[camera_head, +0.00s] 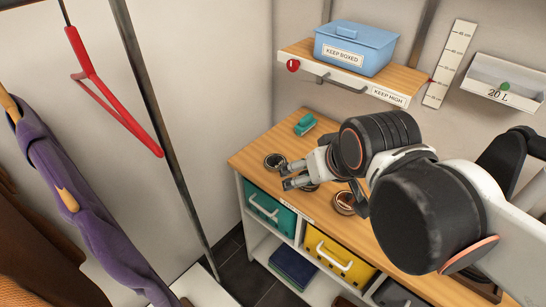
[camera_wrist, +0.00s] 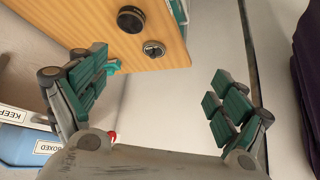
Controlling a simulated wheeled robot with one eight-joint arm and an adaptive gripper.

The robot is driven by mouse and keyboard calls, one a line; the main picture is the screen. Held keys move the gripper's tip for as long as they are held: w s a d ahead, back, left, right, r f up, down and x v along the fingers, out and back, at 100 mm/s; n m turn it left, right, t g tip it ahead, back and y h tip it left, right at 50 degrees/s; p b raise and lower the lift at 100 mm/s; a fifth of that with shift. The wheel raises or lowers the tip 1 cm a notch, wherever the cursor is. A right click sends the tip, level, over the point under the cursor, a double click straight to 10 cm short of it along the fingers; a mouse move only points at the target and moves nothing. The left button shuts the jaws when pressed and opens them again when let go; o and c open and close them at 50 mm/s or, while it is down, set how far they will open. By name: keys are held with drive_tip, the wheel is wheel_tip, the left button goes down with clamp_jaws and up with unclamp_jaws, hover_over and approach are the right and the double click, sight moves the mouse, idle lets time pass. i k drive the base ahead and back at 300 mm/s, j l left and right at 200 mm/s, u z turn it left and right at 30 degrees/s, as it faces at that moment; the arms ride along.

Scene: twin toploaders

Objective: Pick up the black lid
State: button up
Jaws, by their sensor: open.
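A round black lid-like piece (camera_wrist: 131,19) lies on the wooden bench top in the wrist view. In the head view a dark round piece (camera_head: 308,187) shows partly beneath my gripper and seems to be the same one. A second round piece, dark with a pale metallic rim (camera_head: 275,161), lies near the bench's left end; it also shows in the wrist view (camera_wrist: 154,49). My gripper (camera_head: 286,176) is open and empty above the bench, its fingers spread wide in the wrist view (camera_wrist: 162,80). It appears apart from both pieces.
A reddish-brown round piece (camera_head: 344,203) and a green object (camera_head: 305,124) are on the bench (camera_head: 262,139). A shelf (camera_head: 297,51) with a blue box (camera_head: 355,47) overhangs the back. Teal (camera_head: 269,206) and yellow (camera_head: 338,258) bins sit below. Clothes hang at left.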

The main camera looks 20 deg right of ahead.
sight(272, 162)
drive_tip(key=k+j+z, duration=0.15)
drive_tip(key=k+z, duration=0.15)
drive_tip(key=k, duration=0.25)
drive_tip(key=k+z, duration=0.35)
drive_tip(key=k, duration=0.2)
